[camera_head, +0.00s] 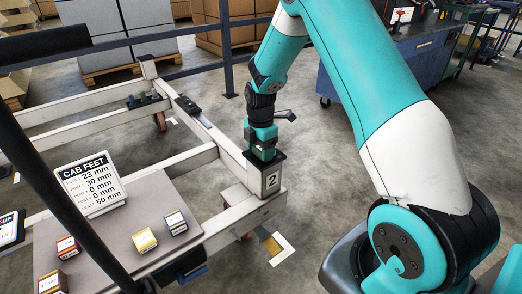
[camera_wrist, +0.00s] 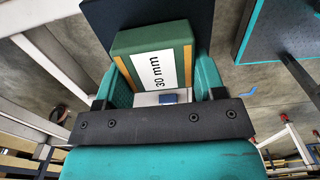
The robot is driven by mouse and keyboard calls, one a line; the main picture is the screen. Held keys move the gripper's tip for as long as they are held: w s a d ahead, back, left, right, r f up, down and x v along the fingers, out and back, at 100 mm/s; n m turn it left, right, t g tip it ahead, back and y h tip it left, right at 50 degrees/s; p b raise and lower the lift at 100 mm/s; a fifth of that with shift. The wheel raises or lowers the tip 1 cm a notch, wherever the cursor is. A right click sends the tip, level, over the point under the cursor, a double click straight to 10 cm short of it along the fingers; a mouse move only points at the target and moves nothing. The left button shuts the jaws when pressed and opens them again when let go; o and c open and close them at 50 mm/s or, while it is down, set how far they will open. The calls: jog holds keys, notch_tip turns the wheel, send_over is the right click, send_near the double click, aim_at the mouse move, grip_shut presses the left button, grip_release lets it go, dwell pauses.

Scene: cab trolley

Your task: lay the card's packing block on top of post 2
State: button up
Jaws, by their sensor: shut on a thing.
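The card (camera_head: 92,184), headed CAB FEET, stands on the grey board at left; its second line reads 30 mm. Post 2 (camera_head: 271,181) is a pale post with a "2" plate and a dark top. My gripper (camera_head: 262,143) points down right over post 2 and is shut on a green block (camera_head: 261,153). In the wrist view the block (camera_wrist: 127,42) lies between the teal fingers, its white label reading 30 mm. A dark flat surface shows behind it. I cannot tell whether the block touches the post's top.
White trolley rails (camera_head: 205,157) run to post 2. A blue workbench (camera_head: 410,65) stands at back right. Floor right of the post is clear.

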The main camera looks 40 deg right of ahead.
jog(key=o, duration=0.9)
jog(key=shift+o, duration=0.2)
notch_tip(320, 180, up, 12)
jog(key=p, duration=0.4)
jog(key=s+a+r+m, duration=0.2)
jog(key=s+a+r, duration=0.1)
jog(key=a+r, duration=0.3)
jog(key=s+a+r+m+y, duration=0.1)
jog(key=s+a+r+m, duration=0.1)
jog(key=s+a, duration=0.3)
jog(key=s+a+r+m+y, duration=0.1)
jog(key=s+a+r+m, duration=0.2)
jog(key=s+a, duration=0.3)
jog(key=s+a+r+m+y, duration=0.2)
jog(key=s+a+m, duration=0.2)
jog(key=s, duration=1)
jog(key=shift+a+r, duration=0.4)
jog(key=shift+a, duration=0.35)
